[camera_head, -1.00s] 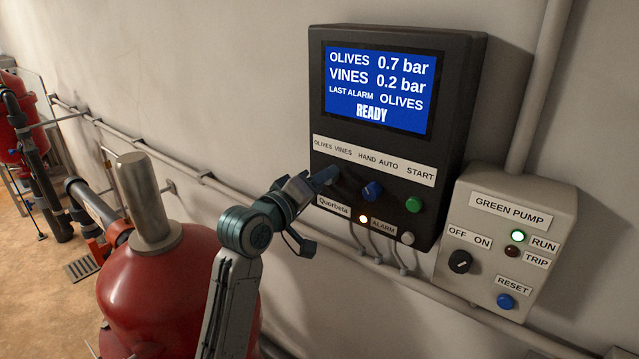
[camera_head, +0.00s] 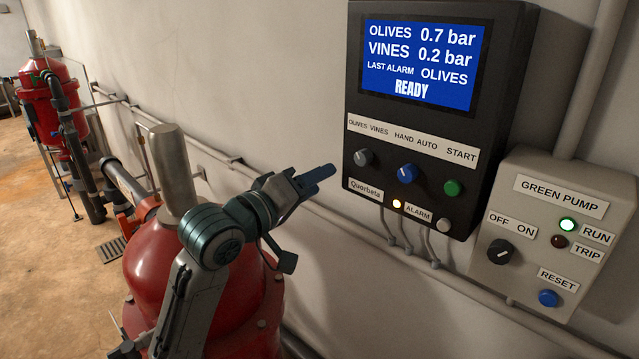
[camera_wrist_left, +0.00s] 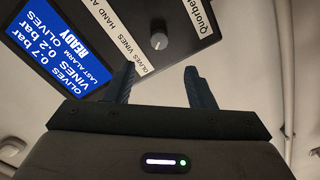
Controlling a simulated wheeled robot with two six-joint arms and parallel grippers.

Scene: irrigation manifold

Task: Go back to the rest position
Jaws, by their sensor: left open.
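My left gripper (camera_head: 322,174) is in front of the wall, left of the black control box (camera_head: 437,139), apart from it and holding nothing. In the left wrist view its two fingers (camera_wrist_left: 161,84) are spread with an empty gap, and the grey OLIVES/VINES knob (camera_wrist_left: 155,41) shows beyond them. The same knob (camera_head: 363,157) is uncovered in the head view. The box's screen (camera_head: 418,62) reads OLIVES 0.7 bar, VINES 0.2 bar, LAST ALARM OLIVES, READY. A blue HAND/AUTO knob (camera_head: 407,173) and a green START button (camera_head: 452,188) sit beside it. My right gripper is not seen.
A grey GREEN PUMP box (camera_head: 545,235) with its RUN light lit green is on the wall at the right. A red tank (camera_head: 245,310) with a metal cap stands behind and below my left arm. A pipe runs along the wall. Open floor (camera_head: 70,285) lies at the left.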

